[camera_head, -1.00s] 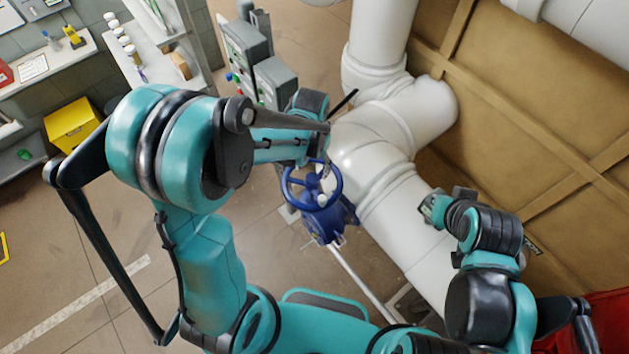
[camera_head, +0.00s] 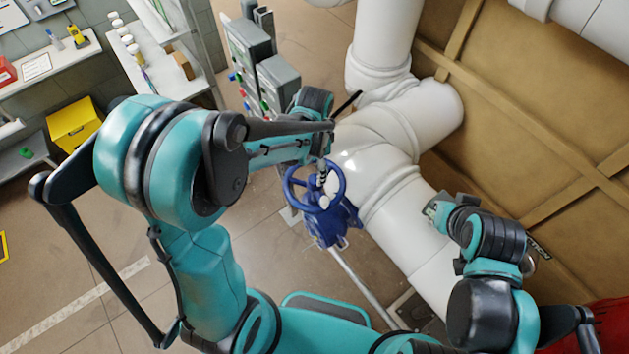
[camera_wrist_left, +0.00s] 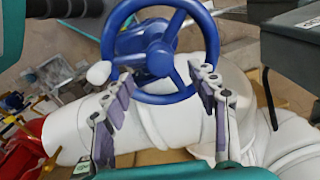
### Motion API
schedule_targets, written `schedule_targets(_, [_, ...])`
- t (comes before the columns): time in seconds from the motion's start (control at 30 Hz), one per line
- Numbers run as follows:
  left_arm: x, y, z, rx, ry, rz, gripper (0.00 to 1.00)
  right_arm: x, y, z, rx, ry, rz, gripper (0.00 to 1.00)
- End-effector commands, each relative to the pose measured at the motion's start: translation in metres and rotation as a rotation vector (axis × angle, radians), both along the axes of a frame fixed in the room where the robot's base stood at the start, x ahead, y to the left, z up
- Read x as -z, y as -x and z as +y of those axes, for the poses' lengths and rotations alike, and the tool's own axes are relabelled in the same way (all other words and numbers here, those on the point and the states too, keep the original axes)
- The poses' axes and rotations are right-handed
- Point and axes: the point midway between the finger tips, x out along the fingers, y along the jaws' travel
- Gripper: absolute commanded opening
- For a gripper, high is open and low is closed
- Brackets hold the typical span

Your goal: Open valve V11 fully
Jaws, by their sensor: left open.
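A blue valve with a round spoked handwheel (camera_head: 290,194) stands beside the white pipe in the head view. No V11 label is readable on it. In the left wrist view the handwheel (camera_wrist_left: 160,58) fills the upper middle, with a white knob (camera_wrist_left: 98,73) at its left rim. My left gripper (camera_wrist_left: 165,80) is open, its fingertips apart on either side of the lower rim; I cannot tell whether they touch it. In the head view my left gripper (camera_head: 322,172) is just above the wheel, partly hidden by its arm. My right gripper (camera_head: 434,209) is over the pipe, away from the valve.
Thick white pipes (camera_head: 385,140) run close behind and right of the valve. Grey control boxes (camera_head: 279,80) stand just beyond it. A shelf (camera_head: 160,50), a yellow bin (camera_head: 72,125) and a brown wall (camera_head: 530,120) lie farther out. Floor left of the valve is clear.

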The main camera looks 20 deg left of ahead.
Motion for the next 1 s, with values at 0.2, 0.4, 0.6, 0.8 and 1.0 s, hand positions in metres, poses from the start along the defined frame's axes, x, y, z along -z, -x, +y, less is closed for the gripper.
schedule_targets(0.2, [0.001, 0.0, 0.0, 0.204, 0.0, 0.0, 0.59, 0.006, 0.0, 0.0, 0.0, 0.0, 0.0, 0.0])
schedule_targets(0.4, [0.001, 0.0, 0.0, 0.544, 0.0, 0.0, 0.59, 0.014, 0.0, 0.0, 0.0, 0.0, 0.0, 0.0])
schedule_targets(0.6, [0.0, 0.0, 0.0, 0.71, 0.0, 0.0, 0.59, 0.016, 0.0, 0.0, 0.0, 0.0, 0.0, 0.0])
schedule_targets(0.8, [-0.001, 0.0, 0.0, 0.715, 0.0, 0.0, 0.59, 0.015, 0.0, 0.0, 0.0, 0.0, 0.0, 0.0])
schedule_targets(1.0, [0.006, 0.0, 0.0, 0.713, 0.0, 0.0, 0.59, 0.021, 0.0, 0.0, 0.0, 0.0, 0.0, 0.0])
